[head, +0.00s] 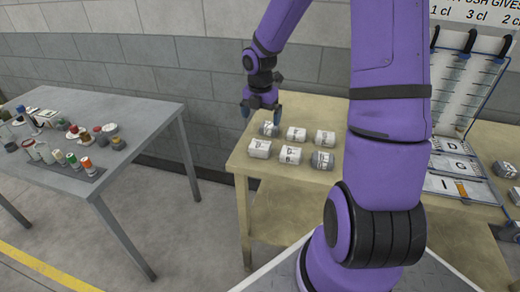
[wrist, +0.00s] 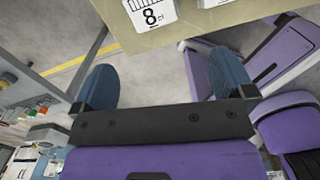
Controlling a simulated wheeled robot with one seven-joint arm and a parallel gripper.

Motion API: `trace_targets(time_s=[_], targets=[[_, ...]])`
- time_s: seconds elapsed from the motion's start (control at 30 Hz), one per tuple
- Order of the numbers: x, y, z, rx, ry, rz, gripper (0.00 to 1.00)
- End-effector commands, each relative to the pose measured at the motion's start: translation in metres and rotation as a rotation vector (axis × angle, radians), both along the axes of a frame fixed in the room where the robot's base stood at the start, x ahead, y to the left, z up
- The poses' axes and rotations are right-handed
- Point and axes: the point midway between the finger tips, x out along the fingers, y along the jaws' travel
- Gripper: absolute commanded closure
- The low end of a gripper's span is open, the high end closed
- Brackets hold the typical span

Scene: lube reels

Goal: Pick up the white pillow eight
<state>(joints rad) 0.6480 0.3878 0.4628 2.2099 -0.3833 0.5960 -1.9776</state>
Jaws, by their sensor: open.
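A white pillow-shaped pack printed "8 cl" (wrist: 152,12) shows at the top edge of the wrist view, partly cut off, close to the table's edge. In the head view it appears to be the front-left pack (head: 259,149) of a group, though its print is too small to read there. My gripper (head: 262,111) hangs over the back left of the table, above the packs. Its two blue fingers are spread apart and empty in the wrist view (wrist: 165,74). The pack is outside the fingers, not touched.
The tan table (head: 247,176) holds several other packs, some white, some grey (head: 322,160). A lettered rack (head: 450,165) stands on the right. A grey table (head: 125,107) with jars is at left, across a floor gap. A block wall is behind.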

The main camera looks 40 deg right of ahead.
Motion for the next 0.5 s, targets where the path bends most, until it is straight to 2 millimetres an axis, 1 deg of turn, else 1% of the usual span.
trace_targets(time_s=[0.03,0.1,0.2,0.33,0.5], targets=[[0.003,-0.003,-0.010,0.016,0.007,0.039,0.00],[0.005,-0.005,-0.019,0.029,0.012,0.091,0.00],[0.008,-0.007,-0.027,0.041,0.014,0.137,0.00],[0.009,-0.007,-0.041,0.046,0.016,0.157,0.00],[0.009,-0.007,-0.066,0.046,0.016,0.157,0.00]])
